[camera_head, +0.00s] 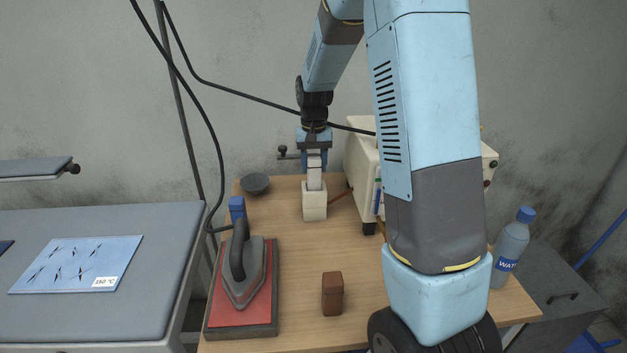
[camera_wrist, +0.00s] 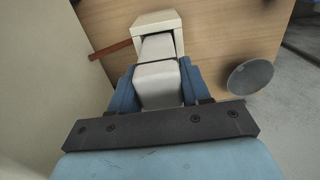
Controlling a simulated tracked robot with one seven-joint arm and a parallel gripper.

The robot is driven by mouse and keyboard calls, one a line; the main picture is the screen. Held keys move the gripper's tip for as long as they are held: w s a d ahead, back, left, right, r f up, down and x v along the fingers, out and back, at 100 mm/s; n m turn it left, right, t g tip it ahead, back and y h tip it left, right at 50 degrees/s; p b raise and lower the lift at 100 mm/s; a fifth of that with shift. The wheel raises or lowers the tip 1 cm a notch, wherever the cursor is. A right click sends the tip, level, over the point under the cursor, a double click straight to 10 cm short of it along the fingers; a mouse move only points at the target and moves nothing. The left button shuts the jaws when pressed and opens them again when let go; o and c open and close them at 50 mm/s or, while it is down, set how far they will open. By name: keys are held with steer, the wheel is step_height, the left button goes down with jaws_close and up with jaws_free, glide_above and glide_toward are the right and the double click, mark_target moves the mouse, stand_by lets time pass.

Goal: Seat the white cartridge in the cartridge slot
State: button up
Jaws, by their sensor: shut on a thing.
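The white cartridge (camera_head: 314,178) is upright between the fingers of my gripper (camera_head: 314,160), just above a cream block with the cartridge slot (camera_head: 314,207). In the wrist view the cartridge (camera_wrist: 158,88) is held between two blue fingers of my gripper (camera_wrist: 158,70). Its far, narrower end reaches the open mouth of the cream block (camera_wrist: 148,22) and looks lined up with it. How deep that end sits in the slot I cannot tell; the cartridge hides part of the opening.
A reddish-brown bar (camera_wrist: 110,50) runs beside the block. A dark bowl (camera_head: 255,184), an iron (camera_head: 242,265) on a red pad and a brown box (camera_head: 332,293) share the wooden table (camera_head: 300,265). A cream machine (camera_head: 361,170) and water bottle (camera_head: 512,248) stand right.

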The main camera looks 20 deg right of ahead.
mark_target(314, 176)
steer(key=shift+f, duration=2.25)
steer(key=o, duration=1.1)
steer(key=shift+o, duration=0.2)
